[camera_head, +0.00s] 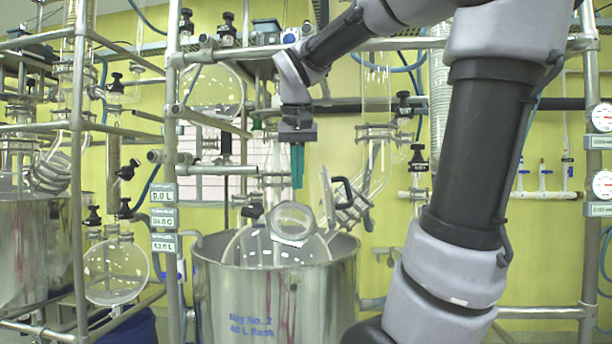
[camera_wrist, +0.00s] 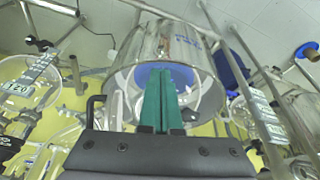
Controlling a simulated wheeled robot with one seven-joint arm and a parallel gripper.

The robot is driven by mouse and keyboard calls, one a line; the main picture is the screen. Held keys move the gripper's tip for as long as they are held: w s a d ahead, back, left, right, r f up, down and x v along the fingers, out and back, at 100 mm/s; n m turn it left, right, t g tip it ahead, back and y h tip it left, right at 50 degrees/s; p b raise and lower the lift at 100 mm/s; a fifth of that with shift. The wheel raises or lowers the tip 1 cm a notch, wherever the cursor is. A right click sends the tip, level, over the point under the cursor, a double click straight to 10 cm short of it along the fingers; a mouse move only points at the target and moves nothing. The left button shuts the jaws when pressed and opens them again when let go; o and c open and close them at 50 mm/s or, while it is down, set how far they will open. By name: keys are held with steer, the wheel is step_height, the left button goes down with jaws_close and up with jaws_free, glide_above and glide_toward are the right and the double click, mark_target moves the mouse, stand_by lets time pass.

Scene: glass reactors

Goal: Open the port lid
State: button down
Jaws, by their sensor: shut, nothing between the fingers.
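The glass reactor vessel (camera_head: 250,248) sits in a steel pot marked "Rig No. 2", with a round port (camera_head: 293,222) at its top. The port lid (camera_head: 327,198), with a black handle (camera_head: 343,188), stands steeply tilted at the right side of the port, apart from its mouth. My gripper (camera_head: 298,186) points down above the port with its teal fingers together and nothing between them. It does not touch the lid in the head view. In the wrist view the closed fingers (camera_wrist: 164,75) point toward the steel pot (camera_wrist: 185,45), and the black handle (camera_wrist: 93,108) is left of them.
Metal frame rails (camera_head: 175,130) and glass tubing surround the pot. A glass elbow with a clamp (camera_head: 352,205) is close right of the lid. A round flask (camera_head: 115,270) hangs at the left. Gauges (camera_head: 601,118) are at the right edge. Some space above the port is clear.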

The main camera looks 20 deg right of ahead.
steer(key=w+r+m+g+h, duration=0.35)
steer(key=w+r, duration=0.45)
steer(key=w, duration=0.4)
steer(key=h, duration=0.1)
glide_toward(330, 188)
steer(key=shift+t, duration=0.35)
steer(key=shift+w+d+f, duration=0.15)
steer(key=shift+w+f, duration=0.2)
steer(key=shift+f, duration=0.45)
steer(key=shift+w+d+f, duration=0.1)
steer(key=shift+w+f, duration=0.25)
steer(key=shift+f, duration=0.5)
steer(key=shift+w+d+f, duration=0.15)
steer(key=shift+w+f, duration=0.2)
steer(key=shift+f, duration=0.45)
steer(key=shift+n+t+y, duration=0.25)
steer(key=shift+n+t, duration=0.05)
steer(key=shift+n, duration=0.05)
steer(key=d, duration=0.1)
steer(key=s+d, duration=0.1)
steer(key=d, duration=0.1)
steer(key=s+d+r, duration=0.1)
steer(key=shift+s+d, duration=0.1)
steer(key=shift+d, duration=0.05)
